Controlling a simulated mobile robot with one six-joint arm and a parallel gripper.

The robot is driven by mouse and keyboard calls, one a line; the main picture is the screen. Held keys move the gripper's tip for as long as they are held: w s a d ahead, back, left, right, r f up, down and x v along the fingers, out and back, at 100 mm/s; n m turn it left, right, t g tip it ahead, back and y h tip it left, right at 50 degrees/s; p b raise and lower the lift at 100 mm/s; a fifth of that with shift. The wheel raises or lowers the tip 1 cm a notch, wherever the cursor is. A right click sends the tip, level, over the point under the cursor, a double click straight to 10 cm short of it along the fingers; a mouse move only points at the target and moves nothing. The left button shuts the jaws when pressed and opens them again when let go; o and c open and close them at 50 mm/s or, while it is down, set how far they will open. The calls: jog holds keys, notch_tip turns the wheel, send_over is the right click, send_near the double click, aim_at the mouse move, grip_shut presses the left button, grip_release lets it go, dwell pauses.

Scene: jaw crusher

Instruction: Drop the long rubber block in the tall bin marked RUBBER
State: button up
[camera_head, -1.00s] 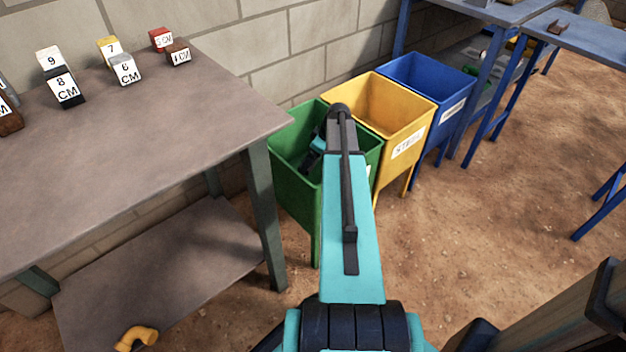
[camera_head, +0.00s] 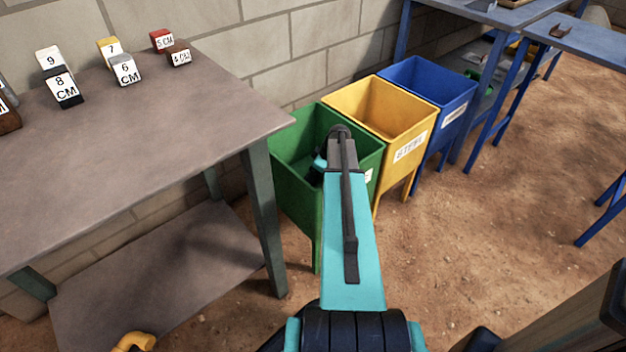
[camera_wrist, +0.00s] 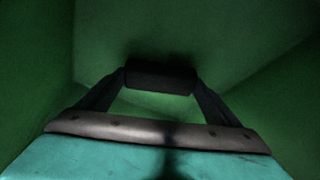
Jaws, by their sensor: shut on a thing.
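My gripper (camera_wrist: 160,84) is shut on a dark block, the rubber block (camera_wrist: 160,70), which lies crosswise between the two fingers. The wrist view is dim, with green walls around the block. In the head view my arm reaches into the green bin (camera_head: 294,185), and the gripper and block are hidden behind its front wall and my arm. The green bin's label (camera_head: 368,176) is mostly covered by my arm, so I cannot read it.
A yellow bin (camera_head: 396,152) marked STEEL and a blue bin (camera_head: 455,118) with an unreadable label stand to the right. A grey table (camera_head: 150,150) with several numbered blocks (camera_head: 66,89) is at left. Blue tables (camera_head: 585,42) stand at the back right.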

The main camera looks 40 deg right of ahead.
jog(key=shift+f, duration=0.75)
jog(key=shift+f, duration=0.15)
jog(key=o, duration=1.2)
jog(key=shift+c, duration=0.2)
jog(key=p+v, duration=0.2)
jog(key=v, duration=1)
jog(key=shift+p, duration=0.4)
jog(key=shift+w+r, duration=0.1)
jog(key=shift+r, duration=0.15)
